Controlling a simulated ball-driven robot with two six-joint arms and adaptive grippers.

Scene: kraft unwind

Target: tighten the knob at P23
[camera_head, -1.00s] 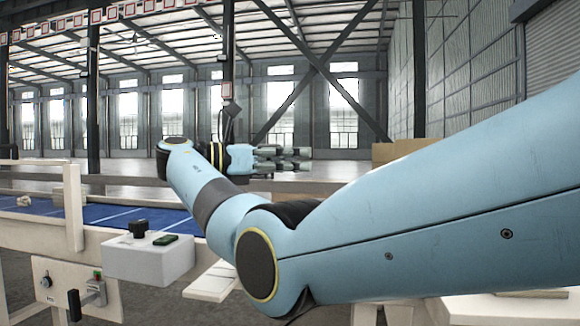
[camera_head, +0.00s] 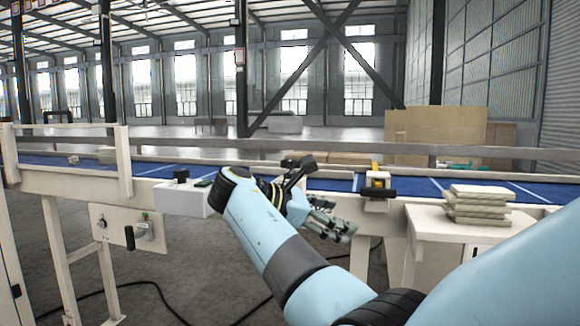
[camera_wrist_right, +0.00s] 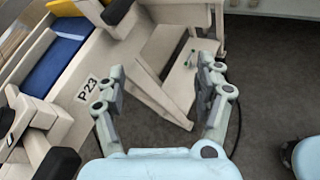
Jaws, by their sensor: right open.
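A white label reading P23 (camera_wrist_right: 88,88) sits on the pale conveyor frame at the left of the right wrist view. Dark parts lie around it, one at the lower left (camera_wrist_right: 60,162); I cannot tell which is the knob. In the head view, a black lever-like part (camera_head: 298,172) shows behind my right wrist, its base hidden. My right gripper (camera_head: 338,222) is open and empty in front of the conveyor, pointing down and right. In the wrist view its fingers (camera_wrist_right: 163,70) are spread, with the label left of them. My left gripper is not in view.
The blue conveyor belt (camera_head: 333,184) runs behind my arm. A white box (camera_head: 182,202) with a black knob is on its front at left. A black-and-yellow fixture (camera_head: 377,190) stands right of my gripper. Stacked pale slabs (camera_head: 478,207) lie on a side table (camera_head: 440,228).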

